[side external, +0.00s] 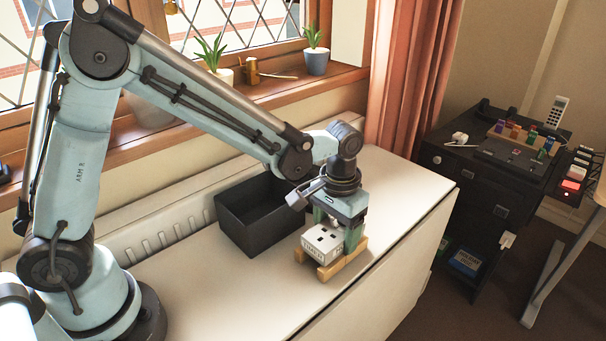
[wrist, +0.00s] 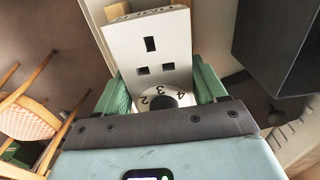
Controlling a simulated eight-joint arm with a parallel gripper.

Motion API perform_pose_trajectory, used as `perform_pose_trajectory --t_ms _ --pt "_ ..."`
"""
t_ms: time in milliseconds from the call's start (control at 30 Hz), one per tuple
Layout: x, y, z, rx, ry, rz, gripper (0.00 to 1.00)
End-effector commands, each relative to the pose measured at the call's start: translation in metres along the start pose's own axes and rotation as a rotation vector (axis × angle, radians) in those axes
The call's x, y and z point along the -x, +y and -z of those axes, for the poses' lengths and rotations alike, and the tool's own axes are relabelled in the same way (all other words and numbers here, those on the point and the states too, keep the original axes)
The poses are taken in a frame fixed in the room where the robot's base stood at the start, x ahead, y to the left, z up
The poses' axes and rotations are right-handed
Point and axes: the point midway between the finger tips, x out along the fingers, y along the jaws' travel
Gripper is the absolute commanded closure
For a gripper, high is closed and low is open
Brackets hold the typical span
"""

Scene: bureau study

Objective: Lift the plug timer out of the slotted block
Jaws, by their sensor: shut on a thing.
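The plug timer (side external: 323,243) is a white box with dark socket slots. In the side view it sits low at the wooden slotted block (side external: 345,262), whose tan ends show on both sides of it. I cannot tell whether its lower end is still seated in the slot. My gripper (side external: 338,233) points down over the block, its green fingers shut on the timer. In the wrist view the timer (wrist: 152,50) lies between the two green fingers of my gripper (wrist: 162,88), with part of a numbered dial showing near the palm.
An open black bin (side external: 262,215) stands on the white worktop (side external: 235,295) just left of the block; it also shows in the wrist view (wrist: 280,45). The windowsill with potted plants (side external: 315,55) is behind. The worktop's front right edge is close to the block.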

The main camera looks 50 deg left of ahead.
Motion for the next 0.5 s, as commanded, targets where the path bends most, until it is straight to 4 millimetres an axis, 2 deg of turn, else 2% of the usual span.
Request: perform_pose_trajectory --t_ms 333,500 --pt "0.003 0.000 0.000 0.000 0.000 0.000 0.67" --pt "0.014 0.000 0.000 0.000 -0.001 0.000 0.67"
